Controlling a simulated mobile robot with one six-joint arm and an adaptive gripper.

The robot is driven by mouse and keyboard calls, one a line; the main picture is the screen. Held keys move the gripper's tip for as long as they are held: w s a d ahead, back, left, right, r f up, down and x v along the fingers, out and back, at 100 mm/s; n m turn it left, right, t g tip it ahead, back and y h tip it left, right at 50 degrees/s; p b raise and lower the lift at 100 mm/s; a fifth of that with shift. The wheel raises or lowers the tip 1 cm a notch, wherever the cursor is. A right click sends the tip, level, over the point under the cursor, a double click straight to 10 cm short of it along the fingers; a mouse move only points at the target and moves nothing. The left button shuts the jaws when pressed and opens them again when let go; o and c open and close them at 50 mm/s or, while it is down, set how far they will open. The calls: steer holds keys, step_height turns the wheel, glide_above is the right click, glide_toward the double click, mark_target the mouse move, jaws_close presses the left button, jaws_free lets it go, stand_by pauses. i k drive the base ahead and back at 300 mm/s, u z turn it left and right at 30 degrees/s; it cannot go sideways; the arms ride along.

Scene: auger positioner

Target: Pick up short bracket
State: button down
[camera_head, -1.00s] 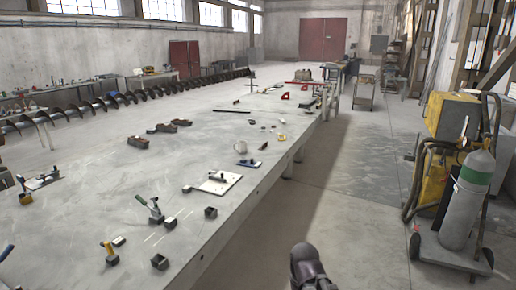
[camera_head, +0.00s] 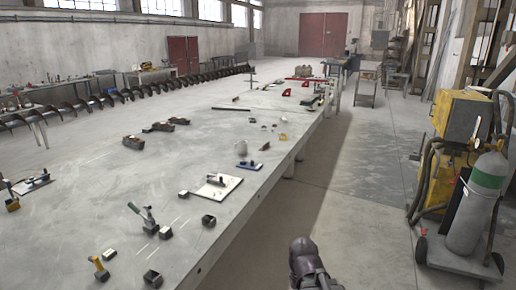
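Several small dark bracket-like pieces lie on the long grey table; I cannot tell which is the short bracket. One open, square-edged dark piece (camera_head: 209,220) lies near the table's right edge. A similar dark piece (camera_head: 153,278) lies closer, at the bottom of the view. Small flatter pieces lie near the clamps, one dark (camera_head: 165,233) and one paler (camera_head: 110,254). A dark rounded part of my arm shows at the bottom centre, over the floor right of the table. My gripper's fingers are not in view.
A green-handled clamp (camera_head: 148,219) and a yellow-handled clamp (camera_head: 99,268) stand among the pieces. A white plate with a tool (camera_head: 217,186) lies beyond. A welding cart with a gas cylinder (camera_head: 473,212) stands right. The aisle floor (camera_head: 345,215) is clear.

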mark_target(266, 146)
steer(key=z, duration=0.1)
steer(key=i, duration=1.2)
steer(key=z, duration=0.45)
steer(key=i, duration=1.55)
steer(key=u, duration=0.45)
steer(key=i, duration=1.15)
steer(key=u, duration=0.35)
